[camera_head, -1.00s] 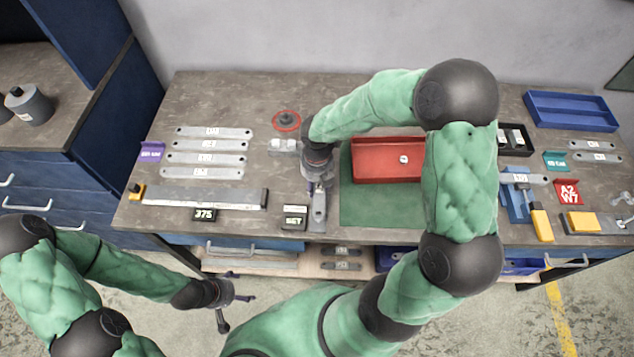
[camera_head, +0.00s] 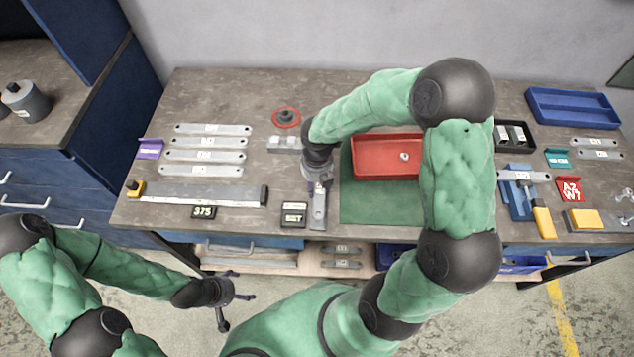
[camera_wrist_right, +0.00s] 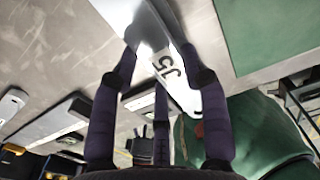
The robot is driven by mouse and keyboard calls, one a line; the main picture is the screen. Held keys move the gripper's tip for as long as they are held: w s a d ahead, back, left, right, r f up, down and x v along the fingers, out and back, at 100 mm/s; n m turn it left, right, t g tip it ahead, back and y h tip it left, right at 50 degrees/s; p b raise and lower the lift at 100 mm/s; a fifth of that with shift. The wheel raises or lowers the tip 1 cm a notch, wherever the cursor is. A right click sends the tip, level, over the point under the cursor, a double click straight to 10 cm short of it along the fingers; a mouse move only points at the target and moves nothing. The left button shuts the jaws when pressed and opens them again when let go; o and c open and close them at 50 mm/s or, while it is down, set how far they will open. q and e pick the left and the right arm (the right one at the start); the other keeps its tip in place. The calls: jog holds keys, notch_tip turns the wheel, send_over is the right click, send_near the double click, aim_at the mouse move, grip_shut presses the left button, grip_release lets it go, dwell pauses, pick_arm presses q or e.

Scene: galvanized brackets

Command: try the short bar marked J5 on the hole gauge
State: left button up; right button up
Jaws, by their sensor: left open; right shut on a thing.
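In the right wrist view the fingers (camera_wrist_right: 163,78) sit on both sides of the bar. Whether the bar touches the bench is unclear. A small light-grey block (camera_head: 284,143), possibly the hole gauge, stands behind and left of my right gripper; its holes or pins are too small to tell. My left gripper (camera_head: 228,292) is open and empty, low before the bench.
A red tray (camera_head: 375,168) lies on the green mat (camera_head: 370,208). Several labelled long bars (camera_head: 205,143) and a long gauge (camera_head: 225,194) lie left. A red round piece (camera_head: 286,117) is behind the grey block. Blue fixture and trays stand right.

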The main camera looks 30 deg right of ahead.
jog(key=shift+f+b, duration=0.3)
jog(key=shift+f, duration=0.25)
dwell(1.9)
jog(key=o, duration=1.4)
jog(key=shift+r, duration=0.15)
notch_tip(320, 180, up, 12)
jog(key=shift+f, duration=0.1)
jog(key=shift+f, duration=0.1)
